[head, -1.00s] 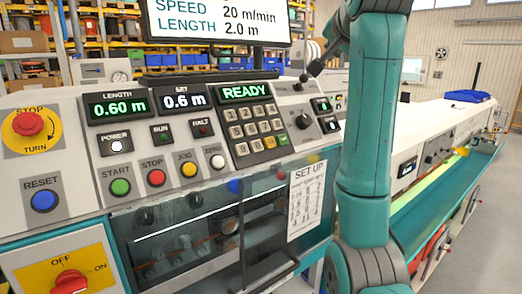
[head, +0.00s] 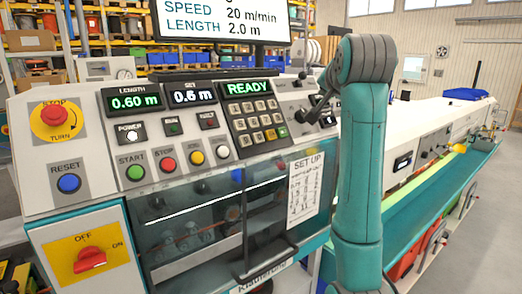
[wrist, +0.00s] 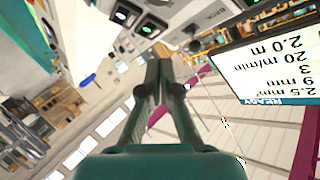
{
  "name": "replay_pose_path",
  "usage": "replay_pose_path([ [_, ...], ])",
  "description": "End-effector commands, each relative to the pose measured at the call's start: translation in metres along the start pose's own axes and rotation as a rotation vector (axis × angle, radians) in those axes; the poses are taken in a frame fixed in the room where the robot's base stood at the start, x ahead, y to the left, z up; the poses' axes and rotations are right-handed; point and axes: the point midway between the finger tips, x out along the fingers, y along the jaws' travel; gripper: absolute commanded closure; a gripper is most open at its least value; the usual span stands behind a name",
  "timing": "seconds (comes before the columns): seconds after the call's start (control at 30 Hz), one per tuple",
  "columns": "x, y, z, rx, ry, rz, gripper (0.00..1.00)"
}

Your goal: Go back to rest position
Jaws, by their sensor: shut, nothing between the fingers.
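My gripper (wrist: 158,72) shows in the wrist view with its two dark fingers together and nothing between them. It is in the air, apart from the machine's surfaces as far as I can tell. In the head view my teal arm stands upright right of the control panel (head: 92,158), bent over at its top elbow. A dark part of my arm's end shows just left of that elbow, in front of the panel's right end; its fingertips are hard to make out there.
The monitor (head: 230,20) stands above the panel; it also shows in the wrist view (wrist: 270,60). A "SET UP" sheet (head: 305,187) hangs on the clear front cover. A long teal trough (head: 425,212) runs back on the right, with a blue bin (head: 466,94) beyond. Grey floor lies open at right.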

Motion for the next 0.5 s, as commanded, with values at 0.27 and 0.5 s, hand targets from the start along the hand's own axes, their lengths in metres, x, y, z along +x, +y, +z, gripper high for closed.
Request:
replay_pose_path([
  [0.27, 0.05, 0.058, 0.082, -0.058, -0.006, 0.003, 1.0],
  [0.5, 0.078, 0.118, 0.164, -0.117, -0.003, -0.002, 1.0],
])
